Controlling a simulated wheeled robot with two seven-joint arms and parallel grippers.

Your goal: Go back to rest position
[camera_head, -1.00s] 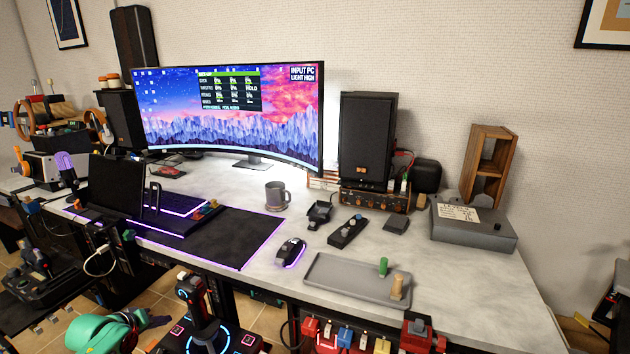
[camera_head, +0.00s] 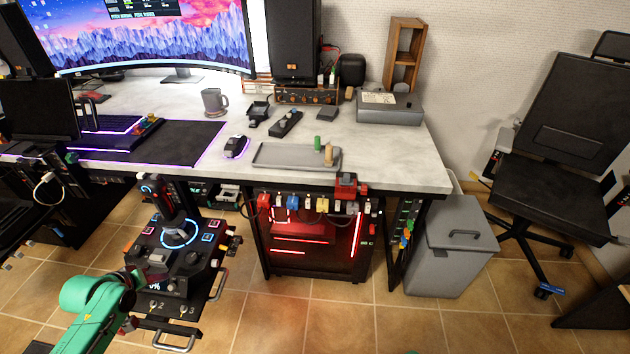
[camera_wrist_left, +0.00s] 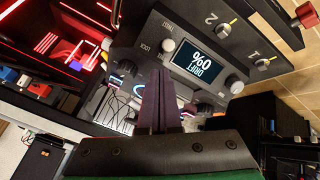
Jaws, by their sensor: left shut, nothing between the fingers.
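My left arm, green, comes in at the lower left of the head view. Its dark gripper (camera_head: 144,272) is in front of the black joystick panel (camera_head: 208,270) and partly blends with it. In the left wrist view the gripper's two dark fingers (camera_wrist_left: 160,98) are together with nothing between them, close to the panel (camera_wrist_left: 145,48) with its small lit display (camera_wrist_left: 193,62) and knobs. I cannot tell whether they touch the panel. My right gripper is not in view.
The desk (camera_head: 395,160) holds a mug (camera_head: 215,102), mouse (camera_head: 236,146) and grey tray (camera_head: 285,156). A red-lit PC case (camera_head: 310,250) stands under it. A grey bin (camera_head: 450,250) and black chair (camera_head: 545,195) are at the right. The tiled floor (camera_head: 330,325) is clear in front.

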